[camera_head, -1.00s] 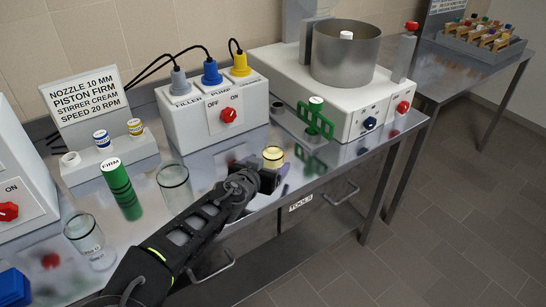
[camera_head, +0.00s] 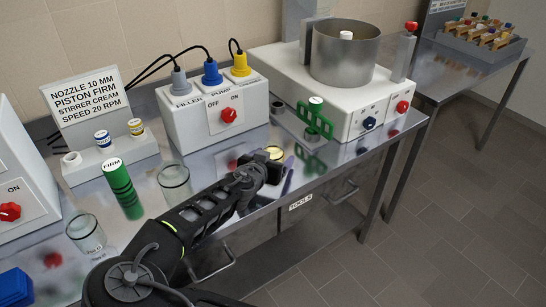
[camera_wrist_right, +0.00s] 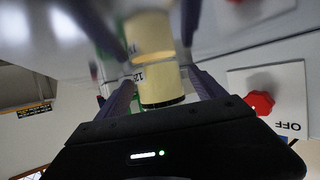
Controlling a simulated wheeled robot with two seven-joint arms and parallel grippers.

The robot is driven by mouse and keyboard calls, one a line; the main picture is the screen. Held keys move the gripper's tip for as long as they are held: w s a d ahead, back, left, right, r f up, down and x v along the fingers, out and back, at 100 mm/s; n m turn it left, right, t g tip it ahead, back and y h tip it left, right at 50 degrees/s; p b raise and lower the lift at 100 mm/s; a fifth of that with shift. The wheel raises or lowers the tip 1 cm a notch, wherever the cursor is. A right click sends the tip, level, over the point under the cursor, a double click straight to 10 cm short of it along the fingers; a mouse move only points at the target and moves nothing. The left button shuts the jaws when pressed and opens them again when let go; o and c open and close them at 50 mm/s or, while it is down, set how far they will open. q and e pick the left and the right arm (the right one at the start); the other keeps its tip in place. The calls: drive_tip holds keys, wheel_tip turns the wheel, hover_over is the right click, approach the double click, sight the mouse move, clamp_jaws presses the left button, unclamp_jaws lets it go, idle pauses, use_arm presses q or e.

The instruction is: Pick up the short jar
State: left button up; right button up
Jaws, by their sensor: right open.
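The short jar (camera_head: 275,152), with pale yellow contents, stands upright on the steel bench in front of the switch box. Its lower part is hidden behind my right gripper (camera_head: 278,168). In the right wrist view the jar (camera_wrist_right: 158,75) shows between the two dark fingers, with a printed label partly readable. My right gripper is open around it; whether the fingers touch the glass I cannot tell. My left gripper is not in view.
Two empty glass jars (camera_head: 174,182) (camera_head: 85,234) and a green FIRM cylinder (camera_head: 123,188) stand to the left. The white switch box (camera_head: 213,113) is behind the short jar. A green rack piece (camera_head: 315,120) stands to the right, near the mixer (camera_head: 345,90).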

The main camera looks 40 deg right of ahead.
sight(273, 145)
drive_tip(key=shift+c, duration=0.6)
drive_tip(key=c, duration=1.6)
drive_tip(key=shift+r, duration=0.1)
wheel_tip(273, 145, up, 10)
drive_tip(key=shift+f, duration=0.1)
